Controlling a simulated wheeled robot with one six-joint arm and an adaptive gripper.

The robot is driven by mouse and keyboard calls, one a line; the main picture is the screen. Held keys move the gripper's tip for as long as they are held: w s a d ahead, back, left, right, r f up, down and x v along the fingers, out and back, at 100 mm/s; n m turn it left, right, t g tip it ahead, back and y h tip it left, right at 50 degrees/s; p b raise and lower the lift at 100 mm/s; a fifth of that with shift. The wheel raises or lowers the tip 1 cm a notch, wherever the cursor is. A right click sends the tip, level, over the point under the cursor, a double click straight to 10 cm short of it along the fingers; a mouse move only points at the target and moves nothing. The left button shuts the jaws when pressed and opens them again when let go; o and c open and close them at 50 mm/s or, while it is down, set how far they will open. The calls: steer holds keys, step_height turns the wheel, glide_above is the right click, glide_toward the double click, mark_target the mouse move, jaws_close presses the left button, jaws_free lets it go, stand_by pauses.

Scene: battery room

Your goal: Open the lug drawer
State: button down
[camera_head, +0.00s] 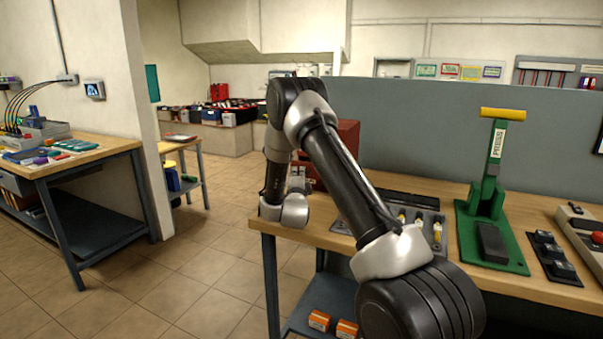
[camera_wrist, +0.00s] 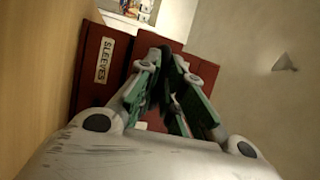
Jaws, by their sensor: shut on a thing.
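A dark red drawer cabinet (camera_head: 347,138) stands on the far left part of the workbench, mostly hidden behind my arm in the head view. In the wrist view its front appears turned sideways, with a drawer labelled SLEEVES (camera_wrist: 103,62) at the left. A second red drawer front (camera_wrist: 207,72) lies beside it, behind my fingers. My gripper (camera_wrist: 172,80) is closed at this second front, on what appears to be its handle. The fingers hide the handle and any label there, so I cannot read LUG. I cannot tell how far this drawer stands out.
The wooden workbench (camera_head: 460,190) carries a grey tray (camera_head: 437,232) with small parts and a green press (camera_head: 492,215). A grey partition (camera_head: 430,130) stands behind. Orange boxes (camera_head: 319,320) lie on the lower shelf. Tiled floor (camera_head: 190,270) is clear to the left.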

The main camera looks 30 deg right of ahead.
steer(key=s+a, duration=0.8)
steer(key=a, duration=0.2)
steer(key=c, duration=1.5)
jaws_free()
steer(key=shift+w, duration=0.1)
steer(key=shift+c, duration=0.2)
steer(key=v, duration=1.2)
steer(key=shift+a, duration=0.1)
